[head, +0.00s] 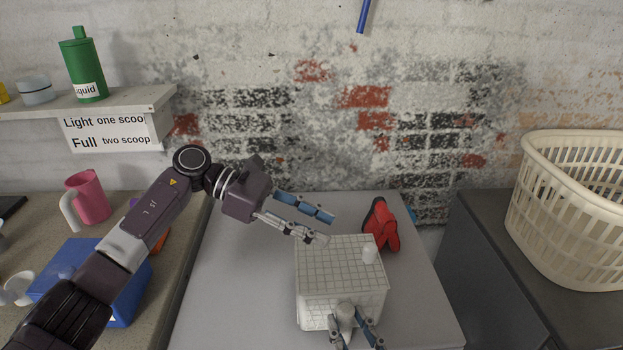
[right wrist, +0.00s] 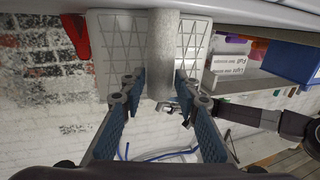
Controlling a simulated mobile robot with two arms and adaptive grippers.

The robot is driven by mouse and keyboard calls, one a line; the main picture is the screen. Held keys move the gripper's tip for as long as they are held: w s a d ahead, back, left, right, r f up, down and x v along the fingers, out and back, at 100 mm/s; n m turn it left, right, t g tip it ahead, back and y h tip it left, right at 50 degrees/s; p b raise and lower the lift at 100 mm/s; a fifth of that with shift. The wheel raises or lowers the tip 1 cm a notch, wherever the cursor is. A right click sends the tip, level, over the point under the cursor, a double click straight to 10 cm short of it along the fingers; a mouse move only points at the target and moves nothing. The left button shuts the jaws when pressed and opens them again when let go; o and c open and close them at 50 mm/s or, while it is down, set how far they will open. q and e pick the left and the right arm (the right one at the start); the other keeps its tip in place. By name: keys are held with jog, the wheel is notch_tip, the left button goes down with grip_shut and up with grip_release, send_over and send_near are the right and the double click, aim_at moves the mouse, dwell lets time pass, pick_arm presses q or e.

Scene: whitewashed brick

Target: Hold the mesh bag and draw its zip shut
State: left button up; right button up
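The mesh bag (head: 341,279) is white, box-shaped and gridded, and stands on the grey top in the head view. It fills the upper middle of the right wrist view (right wrist: 113,60). A small white upright peg, perhaps the zip pull (head: 369,255), is on its top at the right. A pale rounded tab (head: 345,313) sticks out at its near side. My left gripper (head: 328,227) is open and empty just above the bag's far left edge. My right gripper (head: 357,331) is open at the near side, its fingers either side of the tab (right wrist: 163,55), with a gap visible.
A red object (head: 381,226) stands just behind the bag at the right. A cream laundry basket (head: 570,205) is on the right counter. A blue box (head: 80,262) and pink mug (head: 88,197) are at the left, below a shelf (head: 120,104). The grey top (head: 235,290) left of the bag is clear.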

jog(key=shift+o, duration=1.4)
jog(key=shift+s, duration=0.1)
